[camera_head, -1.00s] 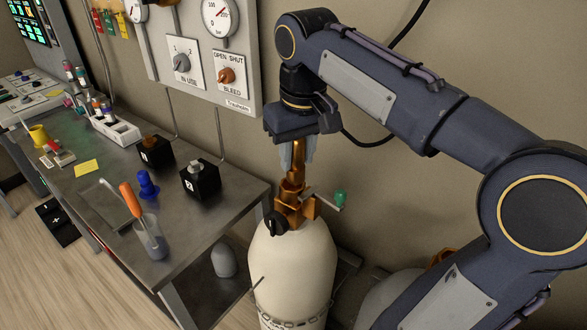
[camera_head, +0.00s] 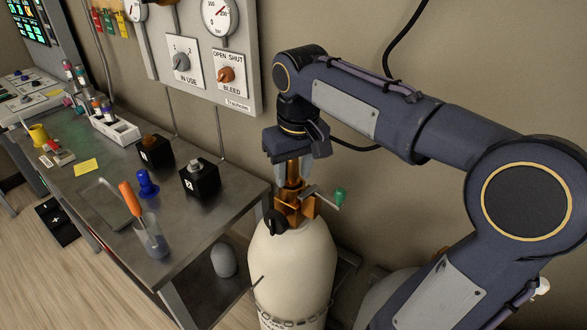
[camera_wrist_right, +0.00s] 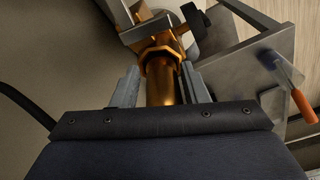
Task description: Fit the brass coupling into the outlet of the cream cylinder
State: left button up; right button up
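The cream cylinder (camera_head: 292,262) stands upright beside the bench. On top is its brass valve (camera_head: 296,208) with a black knob (camera_head: 274,223) and a lever with a green end (camera_head: 340,197). My right gripper (camera_head: 292,178) points down just above the valve. Its fingers are on either side of the brass coupling (camera_head: 292,172), which is upright and meets the valve's top. In the right wrist view the coupling (camera_wrist_right: 161,85) lies between the two fingers of my right gripper (camera_wrist_right: 160,88), its hex collar against the valve. How deep it sits is hidden. My left gripper is not in view.
The metal bench (camera_head: 200,240) stands left of the cylinder, holding two black blocks, a blue piece (camera_head: 147,183) and a cup with an orange-handled tool (camera_head: 150,235). The gauge panel (camera_head: 205,60) is on the wall behind. Another rounded vessel (camera_head: 385,290) is partly hidden by my arm.

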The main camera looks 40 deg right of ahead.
jog(key=shift+o, duration=1)
